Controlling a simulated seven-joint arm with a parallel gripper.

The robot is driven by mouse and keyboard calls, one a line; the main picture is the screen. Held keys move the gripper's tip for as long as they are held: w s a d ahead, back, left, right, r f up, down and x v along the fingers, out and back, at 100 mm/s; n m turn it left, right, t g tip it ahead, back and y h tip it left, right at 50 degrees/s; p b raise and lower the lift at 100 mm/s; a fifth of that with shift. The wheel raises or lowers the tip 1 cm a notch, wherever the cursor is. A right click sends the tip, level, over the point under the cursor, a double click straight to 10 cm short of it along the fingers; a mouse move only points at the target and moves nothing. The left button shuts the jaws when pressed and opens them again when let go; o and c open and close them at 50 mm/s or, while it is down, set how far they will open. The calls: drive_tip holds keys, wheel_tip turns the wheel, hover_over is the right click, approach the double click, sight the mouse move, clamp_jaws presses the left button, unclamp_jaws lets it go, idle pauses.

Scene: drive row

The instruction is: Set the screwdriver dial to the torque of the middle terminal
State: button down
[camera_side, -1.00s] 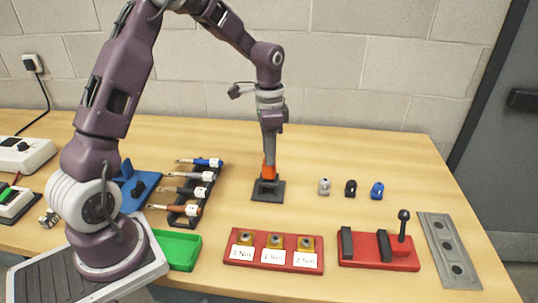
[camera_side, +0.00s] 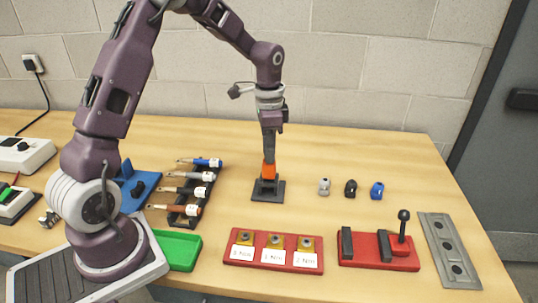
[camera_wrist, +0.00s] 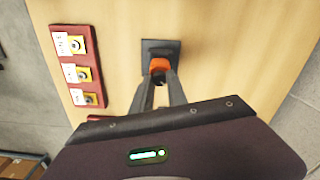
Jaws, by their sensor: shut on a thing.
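The screwdriver shows as an orange part (camera_side: 269,171) standing upright in a black square stand (camera_side: 267,190); it also shows in the wrist view (camera_wrist: 159,65). My gripper (camera_side: 269,164) points down and is shut on this orange part, its two fingers on either side in the wrist view (camera_wrist: 160,80). No dial marks can be read. The red terminal block (camera_side: 232,259) carries three brass terminals with white labels. The middle terminal (camera_side: 275,241) has a label (camera_side: 273,258) that seems to read 1 Nm, though it is blurred.
A rack (camera_side: 185,213) with several screwdrivers stands left of the stand. A green tray (camera_side: 178,250) lies in front of it. Three small bits (camera_side: 350,188) lie to the right. A red fixture with a lever (camera_side: 378,251) and a grey plate (camera_side: 449,250) are at the right.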

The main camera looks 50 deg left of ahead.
idle(0.4)
drive_tip(key=n, duration=0.9)
drive_tip(key=shift+n, duration=0.4)
drive_tip(key=n, duration=0.5)
drive_tip(key=shift+n, duration=0.4)
drive_tip(key=c, duration=1.5)
unclamp_jaws()
drive_tip(key=shift+n, duration=0.4)
drive_tip(key=o, duration=0.8)
drive_tip(key=shift+r, duration=3.55)
